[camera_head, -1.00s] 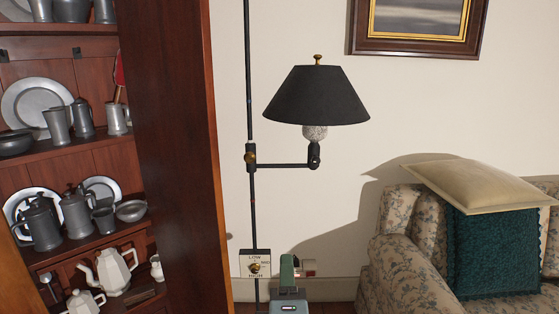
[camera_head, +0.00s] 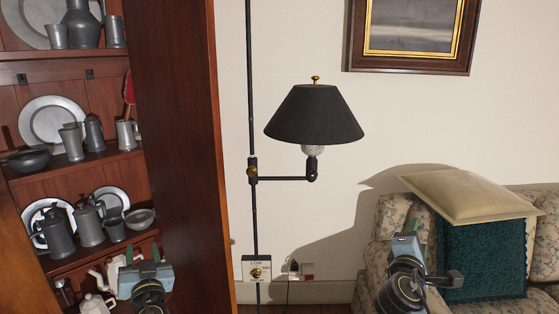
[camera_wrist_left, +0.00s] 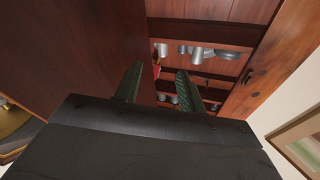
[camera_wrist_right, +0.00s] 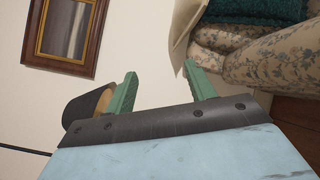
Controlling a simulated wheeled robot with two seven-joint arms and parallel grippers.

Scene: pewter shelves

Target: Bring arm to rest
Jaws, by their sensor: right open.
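My left gripper (camera_head: 130,258) is at the lower left of the head view, in front of the shelves. In the left wrist view its two green fingers (camera_wrist_left: 158,85) are apart with nothing between them. My right gripper (camera_head: 408,230) is at the lower right of the head view, in front of the sofa. In the right wrist view its green fingers (camera_wrist_right: 160,80) are spread and empty. Most of both arms is out of view.
A wooden shelf unit (camera_head: 180,150) with pewter ware stands at left. A black-shaded lamp (camera_head: 315,115) on a pole is in the middle. A floral sofa (camera_head: 395,220) with a cream cushion (camera_head: 470,195) and a teal cushion (camera_head: 485,250) is at right. A framed picture (camera_head: 412,68) hangs above.

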